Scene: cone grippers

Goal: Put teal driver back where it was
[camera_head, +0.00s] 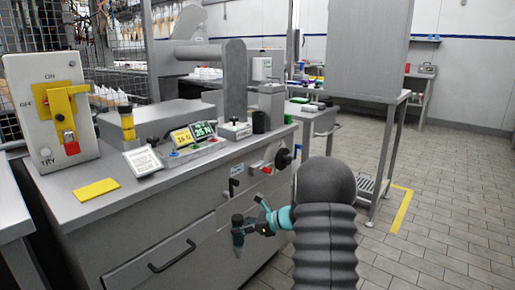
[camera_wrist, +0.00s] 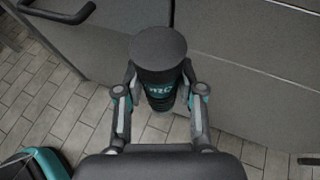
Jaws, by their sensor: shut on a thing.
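The driver (camera_wrist: 158,50) shows in the wrist view as a dark upright cylinder with a round flat top and teal markings on its side. My gripper (camera_wrist: 158,88) is shut on it, with one finger on each side. In the head view, the driver (camera_head: 238,231) hangs in front of the cabinet, below the counter top. My gripper (camera_head: 252,222) there reaches it from the right. The driver's lower end is hidden in the wrist view. My grey arm covers part of the cabinet's right side in the head view.
The counter (camera_head: 75,212) holds a lever box (camera_head: 25,120), a yellow pad (camera_head: 97,188), a white sign (camera_head: 143,162) and lit displays (camera_head: 203,130). A drawer handle (camera_head: 172,258) sticks out left of the driver. Open tiled floor (camera_head: 450,220) lies to the right.

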